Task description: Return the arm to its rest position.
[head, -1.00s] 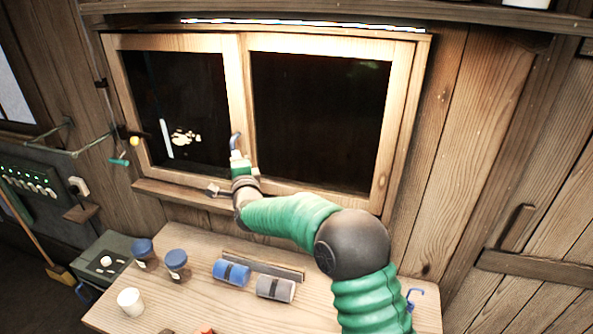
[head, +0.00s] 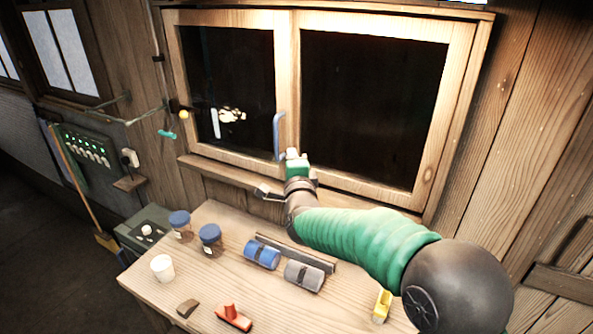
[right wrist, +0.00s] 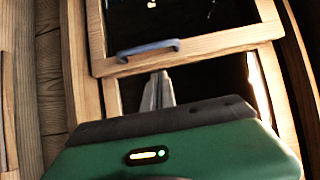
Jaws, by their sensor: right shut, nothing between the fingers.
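My right arm reaches in from the lower right in the head view. Its gripper (head: 292,154) is in front of the window (head: 288,80), just right of and below the blue window handle (head: 279,136). In the right wrist view the grey fingers (right wrist: 158,90) are together with nothing between them. They point toward the window frame, and the blue handle (right wrist: 148,50) lies beyond their tips, with a small gap showing. My left arm and gripper are not in view.
Below is a wooden bench (head: 225,285) with blue-lidded jars (head: 210,239), a blue cylinder (head: 262,254), a grey cylinder (head: 304,275), a white cup (head: 162,267), a red tool (head: 234,318) and a yellow item (head: 382,306). A wall bracket (head: 125,122) juts out left of the window.

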